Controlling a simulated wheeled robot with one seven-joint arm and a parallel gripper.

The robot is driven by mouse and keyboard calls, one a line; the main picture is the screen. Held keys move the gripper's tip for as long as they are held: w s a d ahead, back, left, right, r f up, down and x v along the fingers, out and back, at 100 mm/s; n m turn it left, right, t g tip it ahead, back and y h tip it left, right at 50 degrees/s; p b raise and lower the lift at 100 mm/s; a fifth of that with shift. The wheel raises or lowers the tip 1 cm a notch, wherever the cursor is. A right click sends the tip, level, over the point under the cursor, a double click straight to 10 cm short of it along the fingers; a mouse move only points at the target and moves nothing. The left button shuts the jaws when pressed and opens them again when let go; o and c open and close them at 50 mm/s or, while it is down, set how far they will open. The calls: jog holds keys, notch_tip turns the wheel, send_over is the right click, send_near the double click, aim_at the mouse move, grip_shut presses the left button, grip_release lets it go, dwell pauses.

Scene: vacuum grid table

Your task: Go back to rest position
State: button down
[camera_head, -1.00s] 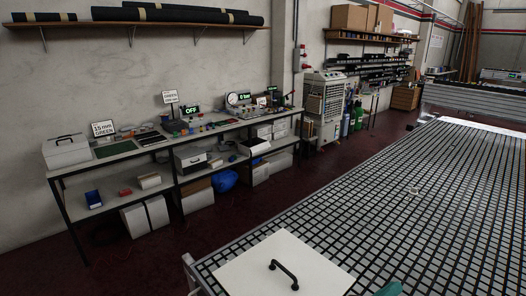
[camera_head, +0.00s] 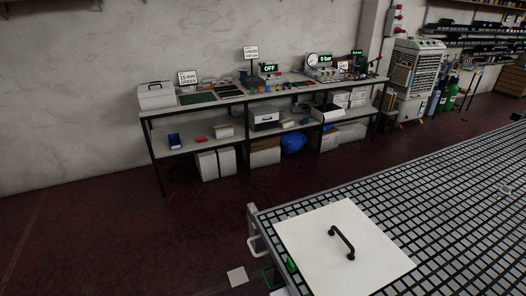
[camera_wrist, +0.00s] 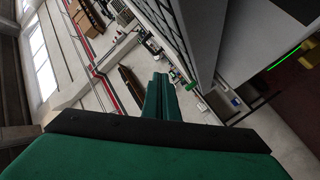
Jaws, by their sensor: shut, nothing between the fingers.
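My gripper (camera_wrist: 161,98) shows in the wrist view as green fingers with their tips together, shut and empty. The wrist view is rolled and looks past the fingers toward the wall, windows and shelves. My gripper is not clearly visible in the head view. A white square panel with a black handle (camera_head: 342,243) lies flat on the near left corner of the grid table (camera_head: 420,190). My gripper is apart from the panel.
A workbench (camera_head: 255,98) with boxes, small signs and displays stands along the back wall. A tall white cooler unit (camera_head: 407,72) stands at the right. The dark red floor (camera_head: 90,225) is clear at the left. A small pale square (camera_head: 237,277) shows near the bottom.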

jog(key=s+a+f+m+y, duration=0.2)
jog(key=s+a, duration=0.6)
jog(key=s, duration=0.1)
jog(key=s+a+f+m+y, duration=0.1)
jog(key=s+a+m+y, duration=0.1)
jog(key=s+a, duration=0.6)
jog(key=shift+s+f+m+g+y, duration=0.3)
jog(key=shift+s+f+m+y, duration=0.15)
jog(key=shift+s, duration=0.35)
jog(key=shift+r, duration=0.1)
